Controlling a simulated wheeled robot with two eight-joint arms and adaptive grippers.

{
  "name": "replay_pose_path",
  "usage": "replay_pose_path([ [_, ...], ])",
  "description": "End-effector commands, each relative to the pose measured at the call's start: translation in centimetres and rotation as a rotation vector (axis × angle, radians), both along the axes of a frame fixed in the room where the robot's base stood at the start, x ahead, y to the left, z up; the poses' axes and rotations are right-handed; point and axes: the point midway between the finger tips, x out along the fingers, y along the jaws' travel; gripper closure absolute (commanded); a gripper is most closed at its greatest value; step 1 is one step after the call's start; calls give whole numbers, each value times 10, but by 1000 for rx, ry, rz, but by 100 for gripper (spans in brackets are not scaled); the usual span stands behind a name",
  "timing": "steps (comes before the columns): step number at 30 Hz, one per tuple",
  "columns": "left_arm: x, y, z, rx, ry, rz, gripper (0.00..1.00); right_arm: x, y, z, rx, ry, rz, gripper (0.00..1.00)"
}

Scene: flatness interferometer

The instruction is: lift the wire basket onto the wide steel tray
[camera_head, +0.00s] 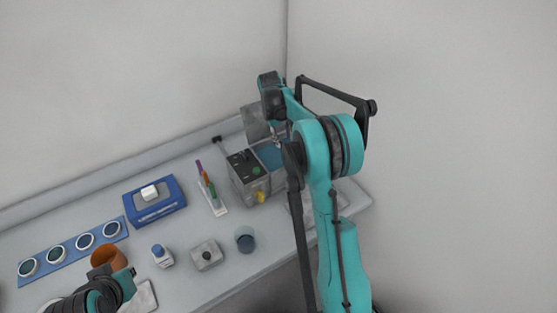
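I cannot make out the wire basket. A boxy machine (243,178) with a dark control panel and a yellow knob stands at the back right of the bench, with a bluish open top (270,155) and a raised grey lid (254,122). My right gripper (279,143) points down over this opening, small and partly hidden by my own teal arm; its fingers are too unclear to judge. A pale flat piece, possibly the wide steel tray (307,212), lies right of the machine, mostly behind my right arm. My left arm shows at the lower left; its fingertips are not visible.
A blue case (154,199), a white holder with coloured pens (213,196), a blue strip with several round pieces (72,248), an orange cup (108,258), a small bottle (162,255), a grey block (206,255) and a dark glass (245,239) stand on the bench. Walls close the back.

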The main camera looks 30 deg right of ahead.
Motion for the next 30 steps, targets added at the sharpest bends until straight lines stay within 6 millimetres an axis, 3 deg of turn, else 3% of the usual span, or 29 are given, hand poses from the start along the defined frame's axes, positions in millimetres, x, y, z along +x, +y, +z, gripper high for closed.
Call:
replay_pose_path([
  [15, 0, 0, -16, 0, 0, 0, 100, 1, -15, -64, 0, -2, -2, 66],
  [23, 0, 0, -16, 0, 0, 0, 100, 1, -16, -68, 0, -2, -1, 66],
  [27, 0, 0, -16, 0, 0, 0, 100, 1, -16, -68, 0, -2, -1, 100],
  [30, 0, 0, -16, 0, 0, 0, 100, 1, -15, -68, 0, -2, -1, 100],
])
